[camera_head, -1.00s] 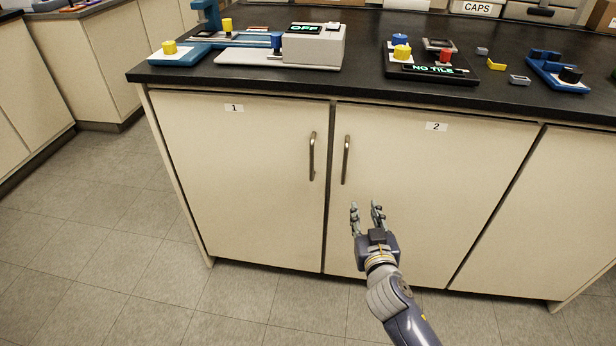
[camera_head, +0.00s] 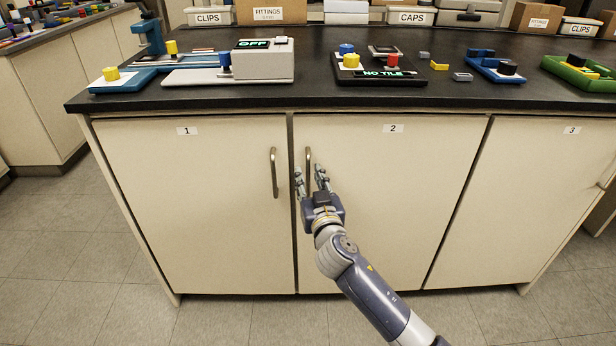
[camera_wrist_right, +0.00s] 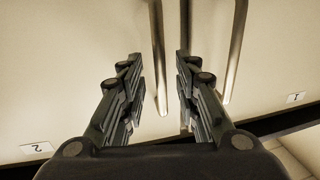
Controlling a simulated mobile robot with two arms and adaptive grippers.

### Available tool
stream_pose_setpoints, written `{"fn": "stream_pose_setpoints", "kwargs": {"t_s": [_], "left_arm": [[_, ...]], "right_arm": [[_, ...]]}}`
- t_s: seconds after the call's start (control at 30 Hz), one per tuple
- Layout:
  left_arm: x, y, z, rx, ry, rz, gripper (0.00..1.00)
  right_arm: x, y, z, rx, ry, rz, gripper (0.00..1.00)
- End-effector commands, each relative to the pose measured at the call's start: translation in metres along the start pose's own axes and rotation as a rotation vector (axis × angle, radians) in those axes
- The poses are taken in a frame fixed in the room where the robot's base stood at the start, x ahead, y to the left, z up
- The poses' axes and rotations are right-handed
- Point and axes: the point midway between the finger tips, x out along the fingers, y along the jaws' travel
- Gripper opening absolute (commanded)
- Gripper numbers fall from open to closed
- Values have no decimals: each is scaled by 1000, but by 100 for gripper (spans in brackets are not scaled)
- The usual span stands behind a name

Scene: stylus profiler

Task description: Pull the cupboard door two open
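Cupboard door two (camera_head: 400,200) is cream, carries a "2" label and is shut, flush with its neighbours. Its upright metal bar handle (camera_head: 308,160) is near the door's left edge. My right gripper (camera_head: 309,172) is open at the lower part of this handle, one finger on each side in the picture. In the right wrist view, the handle (camera_wrist_right: 157,60) shows between the two spread fingers (camera_wrist_right: 157,62), with a gap on both sides. I cannot tell how deep it sits between them. My left gripper is not in view.
Door one (camera_head: 190,210), with its own handle (camera_head: 274,172), is close to the left of my right gripper. Door three (camera_head: 550,200) is to the right. The black worktop (camera_head: 300,95) above carries devices. The floor in front is clear.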

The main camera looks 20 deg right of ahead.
Motion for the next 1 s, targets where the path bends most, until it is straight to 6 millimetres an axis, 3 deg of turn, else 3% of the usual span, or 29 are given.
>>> {"fn": "stream_pose_setpoints", "kwargs": {"t_s": [0.2, 0.5, 0.63, 0.67, 1.0], "left_arm": [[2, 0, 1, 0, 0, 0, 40], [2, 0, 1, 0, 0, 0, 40], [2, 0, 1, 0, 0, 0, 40], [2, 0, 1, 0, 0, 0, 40], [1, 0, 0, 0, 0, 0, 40]], "right_arm": [[15, 0, 1, 0, -1, -1, 30], [17, 0, 0, 1, -1, -1, 30], [17, 0, 0, 1, -1, -1, 2], [17, 0, 0, 1, -1, -1, 0], [14, 0, 0, 1, -2, -7, 0]]}}
